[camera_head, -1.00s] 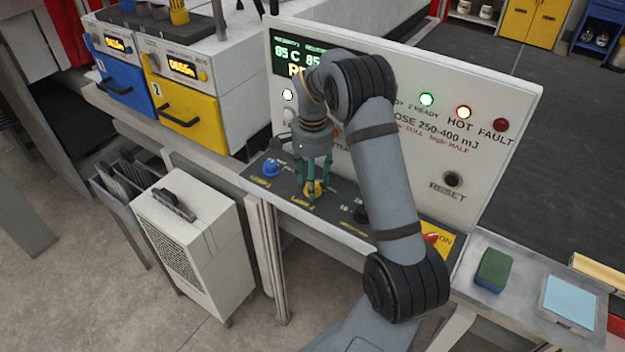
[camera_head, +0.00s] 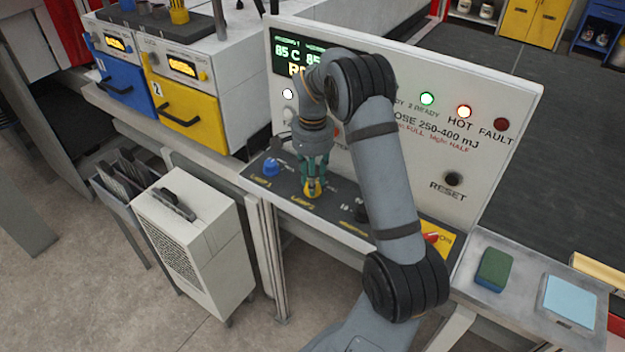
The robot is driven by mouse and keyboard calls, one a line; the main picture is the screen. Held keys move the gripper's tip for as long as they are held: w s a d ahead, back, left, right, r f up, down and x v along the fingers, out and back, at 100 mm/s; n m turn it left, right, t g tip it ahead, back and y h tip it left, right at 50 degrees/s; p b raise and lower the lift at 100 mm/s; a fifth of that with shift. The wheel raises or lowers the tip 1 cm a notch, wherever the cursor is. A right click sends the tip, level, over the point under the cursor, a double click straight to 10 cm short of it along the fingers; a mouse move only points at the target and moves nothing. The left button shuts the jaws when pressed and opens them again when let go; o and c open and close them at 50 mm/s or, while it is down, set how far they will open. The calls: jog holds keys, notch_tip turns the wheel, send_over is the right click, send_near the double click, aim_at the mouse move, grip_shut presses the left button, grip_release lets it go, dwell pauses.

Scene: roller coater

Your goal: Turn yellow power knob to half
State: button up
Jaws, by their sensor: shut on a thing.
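The yellow power knob (camera_head: 311,194) is on the dark sloped control panel (camera_head: 283,189), right of a blue knob (camera_head: 271,167). My gripper (camera_head: 313,184) points down at the yellow knob and is shut on it from above. The green fingers cover part of the knob, so I cannot tell which way its pointer faces.
A white upright panel (camera_head: 490,120) with lit lamps and a RESET button (camera_head: 453,179) stands behind the controls. A dark knob (camera_head: 361,211) sits right of my gripper, near my arm. A green sponge (camera_head: 494,268) and a blue pad (camera_head: 570,300) lie on the right-hand table.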

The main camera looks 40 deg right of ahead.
jog(key=shift+n, duration=0.3)
jog(key=n+b, duration=0.1)
jog(key=n, duration=0.2)
jog(key=shift+b, duration=0.35)
jog(key=shift+n, duration=2.5)
jog(key=o, duration=1.2)
jog(key=shift+c, duration=0.2)
jog(key=shift+r, duration=0.1)
